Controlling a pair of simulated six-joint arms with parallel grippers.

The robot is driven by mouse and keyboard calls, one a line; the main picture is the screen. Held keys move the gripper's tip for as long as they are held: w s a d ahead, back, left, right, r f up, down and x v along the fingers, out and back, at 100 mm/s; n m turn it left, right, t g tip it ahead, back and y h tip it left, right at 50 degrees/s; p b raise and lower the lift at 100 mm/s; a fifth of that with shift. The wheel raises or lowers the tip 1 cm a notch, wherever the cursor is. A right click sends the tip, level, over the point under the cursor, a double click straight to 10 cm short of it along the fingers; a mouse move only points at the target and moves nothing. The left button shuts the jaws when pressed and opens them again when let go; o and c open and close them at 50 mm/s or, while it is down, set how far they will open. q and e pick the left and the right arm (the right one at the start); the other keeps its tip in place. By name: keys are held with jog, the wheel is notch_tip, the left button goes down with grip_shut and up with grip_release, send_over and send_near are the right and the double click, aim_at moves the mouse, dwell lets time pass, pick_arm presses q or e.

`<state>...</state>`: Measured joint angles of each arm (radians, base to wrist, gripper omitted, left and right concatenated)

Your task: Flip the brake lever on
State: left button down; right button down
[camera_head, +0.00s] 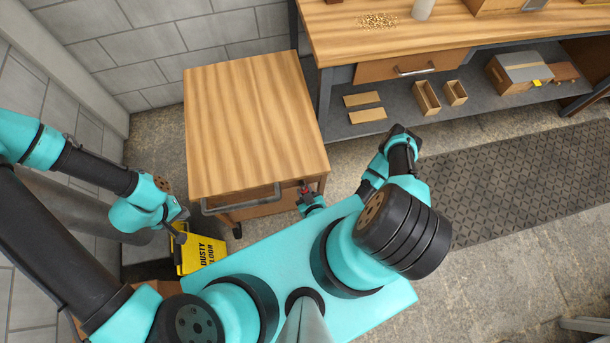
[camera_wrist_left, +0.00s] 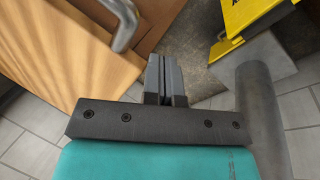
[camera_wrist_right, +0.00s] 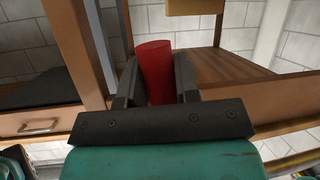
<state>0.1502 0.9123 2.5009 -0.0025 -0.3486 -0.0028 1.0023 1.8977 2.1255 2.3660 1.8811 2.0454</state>
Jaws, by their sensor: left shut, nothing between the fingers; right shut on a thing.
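The wooden cart (camera_head: 250,120) stands in the middle of the head view, with a grey push bar (camera_head: 240,202) on its near side. The brake lever shows as a small red handle (camera_head: 304,189) at the cart's near right corner. In the right wrist view the red lever (camera_wrist_right: 155,70) is a cylinder standing between my right fingers. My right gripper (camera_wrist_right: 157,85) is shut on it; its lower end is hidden. In the head view my right gripper (camera_head: 307,195) is small and partly hidden. My left gripper (camera_head: 183,214) is shut and empty, left of the push bar; its fingers (camera_wrist_left: 166,80) meet in the left wrist view.
A yellow floor sign (camera_head: 197,254) stands close below my left gripper. A workbench (camera_head: 450,35) with a lower shelf of boxes and boards is at the back right. A dark patterned mat (camera_head: 520,180) lies on the right floor. Block walls close the left and back.

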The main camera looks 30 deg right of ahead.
jog(key=shift+d, duration=0.1)
jog(key=shift+s+d+r+n+h, duration=0.1)
jog(key=shift+d+n+h, duration=0.2)
jog(key=shift+d+n, duration=0.15)
jog(key=c, duration=0.8)
grip_release()
jog(key=shift+c, duration=0.2)
jog(key=shift+s, duration=0.15)
jog(key=v, duration=1.1)
jog(key=shift+s+r, duration=0.2)
jog(key=shift+r, duration=0.15)
jog(key=shift+a, duration=0.15)
dwell(0.4)
